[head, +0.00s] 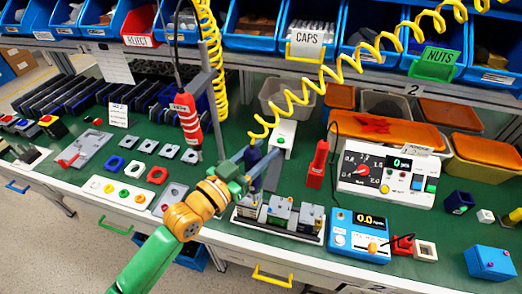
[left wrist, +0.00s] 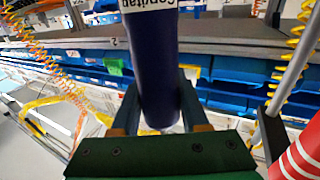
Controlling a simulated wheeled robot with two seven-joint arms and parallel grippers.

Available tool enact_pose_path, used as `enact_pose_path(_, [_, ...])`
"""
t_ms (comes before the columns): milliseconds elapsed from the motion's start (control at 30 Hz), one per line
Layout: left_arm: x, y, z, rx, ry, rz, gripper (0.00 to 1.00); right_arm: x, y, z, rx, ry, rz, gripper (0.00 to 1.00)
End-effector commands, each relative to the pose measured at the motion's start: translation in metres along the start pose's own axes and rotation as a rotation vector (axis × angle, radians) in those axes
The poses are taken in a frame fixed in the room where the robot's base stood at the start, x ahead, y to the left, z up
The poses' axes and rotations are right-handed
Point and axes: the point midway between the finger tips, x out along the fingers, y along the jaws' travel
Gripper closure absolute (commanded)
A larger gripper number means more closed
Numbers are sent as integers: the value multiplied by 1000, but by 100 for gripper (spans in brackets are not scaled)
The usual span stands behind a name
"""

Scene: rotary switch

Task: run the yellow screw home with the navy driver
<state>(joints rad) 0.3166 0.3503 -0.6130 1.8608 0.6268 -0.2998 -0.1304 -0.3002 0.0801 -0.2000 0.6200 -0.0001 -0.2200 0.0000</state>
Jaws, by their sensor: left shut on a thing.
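The navy driver (head: 254,158) stands about upright in my left gripper (head: 243,167), above the left end of a pale fixture (head: 273,232) that carries several grey blocks. In the left wrist view the driver is a thick navy cylinder (left wrist: 158,75) with a white label, between the two fingers of the left gripper (left wrist: 160,118). The gripper is shut on it. A small yellow spot (head: 263,213) shows at the fixture's left end, below the driver; I cannot tell whether it is the yellow screw. The driver's tip is not clear. My right gripper is not in view.
A red-and-grey tool (head: 187,118) hangs left of the arm; a red striped body (left wrist: 298,160) shows close at right in the left wrist view. A yellow coiled cord (head: 305,90) runs above the driver. A white meter box (head: 385,175) and blue meter (head: 357,235) stand right.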

Motion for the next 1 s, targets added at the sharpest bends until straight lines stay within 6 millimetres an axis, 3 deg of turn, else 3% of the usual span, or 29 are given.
enact_pose_path(1000, [0,0,11,0,2,0,100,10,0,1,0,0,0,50])
